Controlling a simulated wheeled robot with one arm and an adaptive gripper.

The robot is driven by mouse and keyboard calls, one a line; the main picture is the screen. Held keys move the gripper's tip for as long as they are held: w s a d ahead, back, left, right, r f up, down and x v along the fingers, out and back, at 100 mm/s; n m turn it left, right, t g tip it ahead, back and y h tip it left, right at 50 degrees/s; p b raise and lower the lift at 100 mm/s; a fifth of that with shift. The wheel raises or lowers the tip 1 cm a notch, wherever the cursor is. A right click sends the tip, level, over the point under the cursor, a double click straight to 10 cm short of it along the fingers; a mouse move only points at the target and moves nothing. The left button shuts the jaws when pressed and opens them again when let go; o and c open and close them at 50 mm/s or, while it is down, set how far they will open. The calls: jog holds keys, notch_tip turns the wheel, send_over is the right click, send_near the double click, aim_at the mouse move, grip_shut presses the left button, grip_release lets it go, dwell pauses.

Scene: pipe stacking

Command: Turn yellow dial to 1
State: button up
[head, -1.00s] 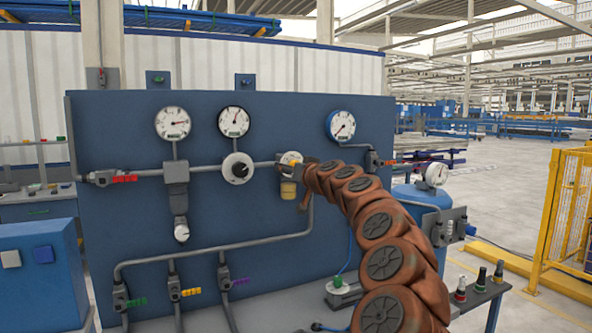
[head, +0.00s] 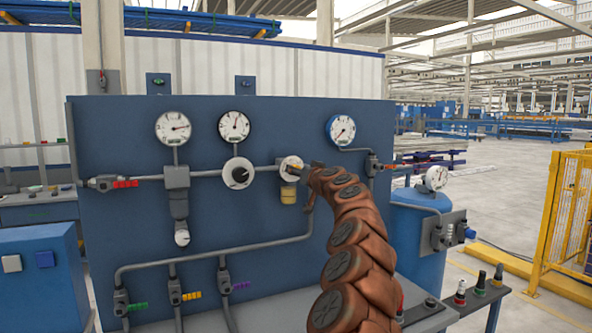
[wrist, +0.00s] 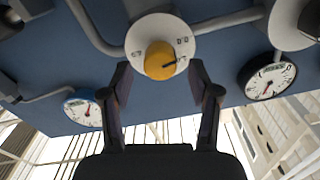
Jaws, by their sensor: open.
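The yellow dial (wrist: 160,60) sits on a round white scale plate (wrist: 143,30) in the wrist view. Its dark pointer line points right, toward printed figures too small to read surely. My gripper (wrist: 163,84) is open, with one finger on each side just below the dial in this view. The fingers look apart from the dial, though the gap in depth is hard to judge. In the head view the white plate (head: 290,164) shows on the pipe, left of my gripper (head: 306,182); the dial is small there and partly hard to make out.
The blue panel (head: 130,220) carries a black-knobbed dial (head: 239,172) to the left, several gauges above and pipes around.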

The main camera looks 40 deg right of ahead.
jog(key=shift+p+x, duration=0.55)
jog(key=shift+x, duration=0.9)
jog(key=shift+w, duration=0.1)
jog(key=c, duration=1.2)
